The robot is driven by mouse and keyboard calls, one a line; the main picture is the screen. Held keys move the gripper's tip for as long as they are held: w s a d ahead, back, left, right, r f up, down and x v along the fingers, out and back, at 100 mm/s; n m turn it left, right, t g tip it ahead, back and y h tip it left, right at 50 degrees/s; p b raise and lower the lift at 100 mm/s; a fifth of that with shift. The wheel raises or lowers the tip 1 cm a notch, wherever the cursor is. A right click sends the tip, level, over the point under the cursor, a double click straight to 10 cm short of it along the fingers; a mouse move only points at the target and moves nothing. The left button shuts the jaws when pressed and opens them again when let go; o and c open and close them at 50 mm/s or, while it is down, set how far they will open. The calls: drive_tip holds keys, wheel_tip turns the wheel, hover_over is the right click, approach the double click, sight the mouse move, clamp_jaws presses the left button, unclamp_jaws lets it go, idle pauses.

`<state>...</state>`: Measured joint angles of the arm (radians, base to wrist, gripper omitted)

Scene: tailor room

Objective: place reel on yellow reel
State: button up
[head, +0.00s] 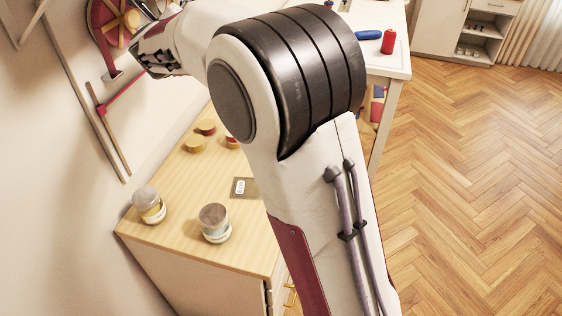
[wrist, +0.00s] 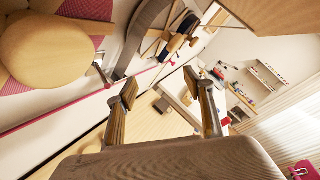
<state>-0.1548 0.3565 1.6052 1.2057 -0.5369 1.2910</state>
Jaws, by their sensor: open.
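Small reels sit on the wooden cabinet top in the head view. A yellow reel (head: 195,145) lies nearest the wall. A reel with red and yellow parts (head: 206,127) is just behind it, and a red one (head: 232,141) is to the right, partly hidden by my arm. My gripper (wrist: 160,85) is open in the wrist view, with nothing between its fingers. I cannot make out the cabinet's reels in the wrist view.
A round red and wooden wall piece (head: 117,22) is close to my gripper. A white table (head: 393,62) behind holds a red spool (head: 388,41).

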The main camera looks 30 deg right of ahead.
drive_tip(key=s+a+n+g+y, duration=0.1)
drive_tip(key=s+a+n+y, duration=0.3)
drive_tip(key=s+n, duration=0.6)
drive_tip(key=s+a+n+g+y, duration=0.1)
drive_tip(key=s+a+n+y, duration=0.3)
drive_tip(key=s+n, duration=0.55)
drive_tip(key=s+d+f+n+g, duration=0.2)
drive_tip(key=s+f, duration=0.3)
drive_tip(key=s, duration=0.5)
drive_tip(key=s+d+f+n+g+h, duration=0.1)
drive_tip(key=s+f+n, duration=0.4)
drive_tip(key=s, duration=0.6)
drive_tip(key=s+d+f+n+g+h, duration=0.1)
drive_tip(key=s+d+f+n+g, duration=0.2)
drive_tip(key=s+f, duration=0.3)
drive_tip(key=s+n+g, duration=0.1)
drive_tip(key=s, duration=0.4)
drive_tip(key=shift+d+f+g, duration=0.2)
drive_tip(key=shift+d+g, duration=0.1)
drive_tip(key=shift+d, duration=0.05)
